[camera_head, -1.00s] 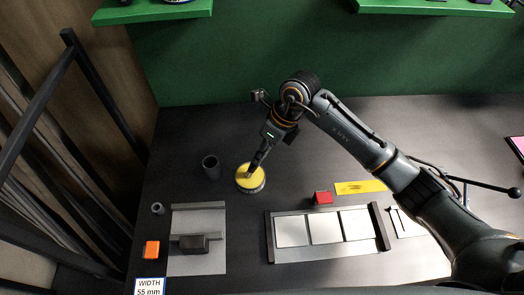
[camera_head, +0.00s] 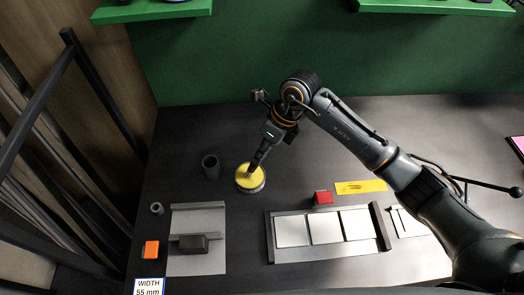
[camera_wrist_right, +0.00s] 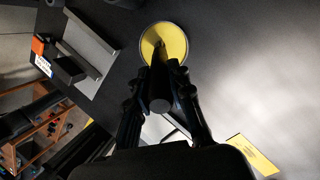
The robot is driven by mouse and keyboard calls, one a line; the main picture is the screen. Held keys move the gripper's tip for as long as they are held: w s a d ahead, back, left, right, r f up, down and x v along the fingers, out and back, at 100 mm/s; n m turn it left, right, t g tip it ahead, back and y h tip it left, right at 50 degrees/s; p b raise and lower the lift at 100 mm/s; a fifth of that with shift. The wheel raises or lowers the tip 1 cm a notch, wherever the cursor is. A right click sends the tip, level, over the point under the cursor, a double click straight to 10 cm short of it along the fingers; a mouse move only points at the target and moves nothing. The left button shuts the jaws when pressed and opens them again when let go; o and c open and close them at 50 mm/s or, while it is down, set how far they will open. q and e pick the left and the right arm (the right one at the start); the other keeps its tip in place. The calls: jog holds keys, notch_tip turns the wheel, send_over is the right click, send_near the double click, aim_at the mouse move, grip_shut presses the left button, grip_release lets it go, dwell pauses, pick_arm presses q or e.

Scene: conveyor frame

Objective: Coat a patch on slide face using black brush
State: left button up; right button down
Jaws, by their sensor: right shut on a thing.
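My right gripper (camera_head: 259,154) is shut on the black brush (camera_wrist_right: 159,92) above a round tin (camera_head: 250,178) with yellow contents. In the right wrist view, the brush's far end overlaps the yellow surface of the tin (camera_wrist_right: 164,42); exact contact depth is hidden. A grey plate (camera_head: 197,261) lies at left with a raised strip along its back and a dark block (camera_head: 193,243) on it. A dark frame (camera_head: 270,240) holds three pale panels (camera_head: 325,228) at front centre. I cannot tell for sure which is the slide face. My left gripper is not in view.
A dark cup (camera_head: 211,167) stands left of the tin. An orange block (camera_head: 150,250), a small grey ring (camera_head: 157,208) and a "WIDTH 55 mm" sign (camera_head: 149,286) are at left.

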jog(key=shift+s+f, duration=0.1)
jog(key=shift+f, duration=0.05)
jog(key=shift+r+p, duration=0.5)
jog(key=shift+r, duration=0.25)
jog(key=shift+r+p, duration=1.45)
jog(key=shift+r, duration=1.4)
